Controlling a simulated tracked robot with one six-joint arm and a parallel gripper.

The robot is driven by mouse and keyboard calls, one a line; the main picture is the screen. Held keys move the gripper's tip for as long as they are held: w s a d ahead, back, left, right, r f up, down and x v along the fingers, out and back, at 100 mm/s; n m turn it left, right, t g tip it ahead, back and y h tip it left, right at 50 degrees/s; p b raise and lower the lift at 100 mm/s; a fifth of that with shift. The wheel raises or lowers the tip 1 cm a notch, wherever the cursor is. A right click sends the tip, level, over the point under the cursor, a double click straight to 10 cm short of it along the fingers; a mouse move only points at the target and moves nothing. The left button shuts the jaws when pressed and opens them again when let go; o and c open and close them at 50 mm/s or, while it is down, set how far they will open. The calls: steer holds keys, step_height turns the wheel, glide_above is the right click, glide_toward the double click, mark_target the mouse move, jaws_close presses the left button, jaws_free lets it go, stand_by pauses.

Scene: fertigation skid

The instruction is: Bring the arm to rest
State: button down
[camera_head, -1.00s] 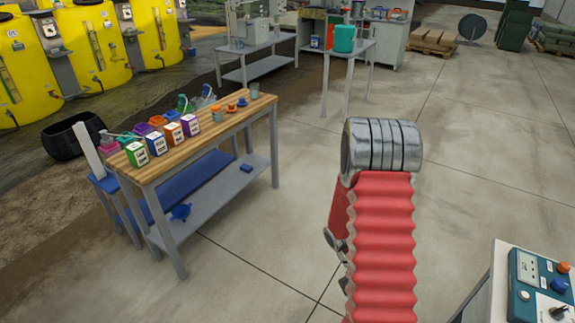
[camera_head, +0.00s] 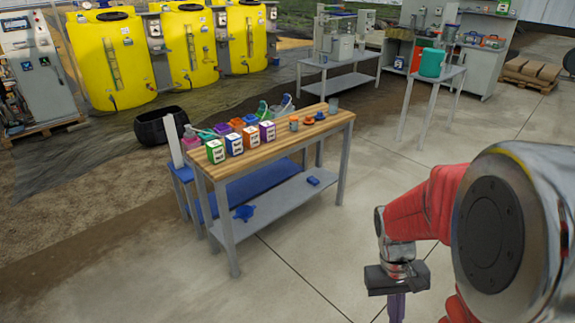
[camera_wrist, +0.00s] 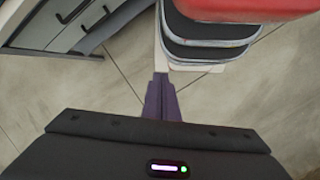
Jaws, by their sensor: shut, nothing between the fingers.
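My arm fills the right side of the head view, with a red sleeve and silver joints, bent so that the wrist hangs down. My gripper (camera_head: 396,305) points down over the open concrete floor, to the right of the wooden-topped bench; its fingertips run to the bottom edge of the head view. In the wrist view the purple fingers of my gripper (camera_wrist: 160,88) are together and empty, above the floor.
The bench (camera_head: 290,137) carries several colored boxes and bottles. A grey table with a teal bucket (camera_head: 432,63) stands behind. Yellow tanks (camera_head: 107,60) line the back left. Grey cabinet-like furniture (camera_wrist: 75,25) shows in the wrist view. The floor around my gripper is clear.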

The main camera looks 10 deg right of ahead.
steer(key=a+r+n+t, duration=0.1)
steer(key=a+r+t, duration=0.3)
steer(key=a+r, duration=0.3)
steer(key=a+r+t+y, duration=0.1)
steer(key=a+r+t, duration=0.4)
steer(key=r, duration=0.7)
steer(key=shift+s+a+n, duration=0.4)
steer(key=shift+a, duration=0.45)
